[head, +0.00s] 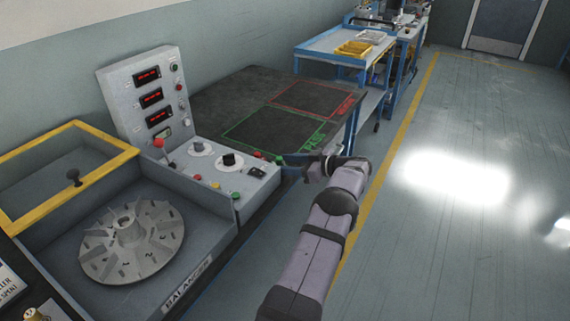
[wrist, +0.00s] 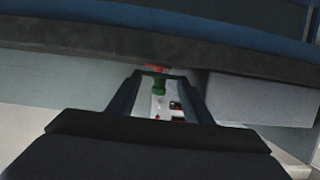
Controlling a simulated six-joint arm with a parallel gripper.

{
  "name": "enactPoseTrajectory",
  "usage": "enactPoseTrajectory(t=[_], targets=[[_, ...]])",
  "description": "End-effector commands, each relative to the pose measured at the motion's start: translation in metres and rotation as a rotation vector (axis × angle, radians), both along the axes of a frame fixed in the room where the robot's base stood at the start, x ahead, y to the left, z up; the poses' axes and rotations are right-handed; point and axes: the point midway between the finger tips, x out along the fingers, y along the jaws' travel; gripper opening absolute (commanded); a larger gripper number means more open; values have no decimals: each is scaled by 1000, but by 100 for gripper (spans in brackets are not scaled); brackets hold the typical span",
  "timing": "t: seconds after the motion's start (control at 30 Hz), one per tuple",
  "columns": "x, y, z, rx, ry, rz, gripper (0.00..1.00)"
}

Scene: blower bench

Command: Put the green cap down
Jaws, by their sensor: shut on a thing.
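The green cap (wrist: 157,83) is between the tips of my gripper (wrist: 160,80) in the wrist view, and the jaws are shut on it. In the head view my gripper (head: 288,167) is beside the near edge of the dark bench top, close to the right end of the control console. The green cap (head: 279,160) shows there only as a small green spot at the fingertips. A green-outlined area (head: 275,130) and a red-outlined area (head: 312,97) are marked on the dark bench top (head: 222,98); both look empty.
The control console (head: 220,170) with knobs and buttons stands left of my gripper. A small red thing (head: 257,154) is near the console's back edge. A balancer with a finned rotor (head: 132,240) is at front left. A blue cart (head: 330,45) stands behind the bench.

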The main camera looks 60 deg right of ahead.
Motion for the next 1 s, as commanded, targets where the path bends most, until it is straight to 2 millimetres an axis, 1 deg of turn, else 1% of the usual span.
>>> enactPoseTrajectory(t=[0.33,0.5,0.53,0.57,0.87,1.0], targets=[[0,0,-11,0,0,0,25],[0,0,-11,0,0,0,25],[0,0,-11,0,0,0,50],[0,0,-11,0,0,0,53],[0,0,-10,0,0,0,53],[0,0,-2,-1,0,0,53]])
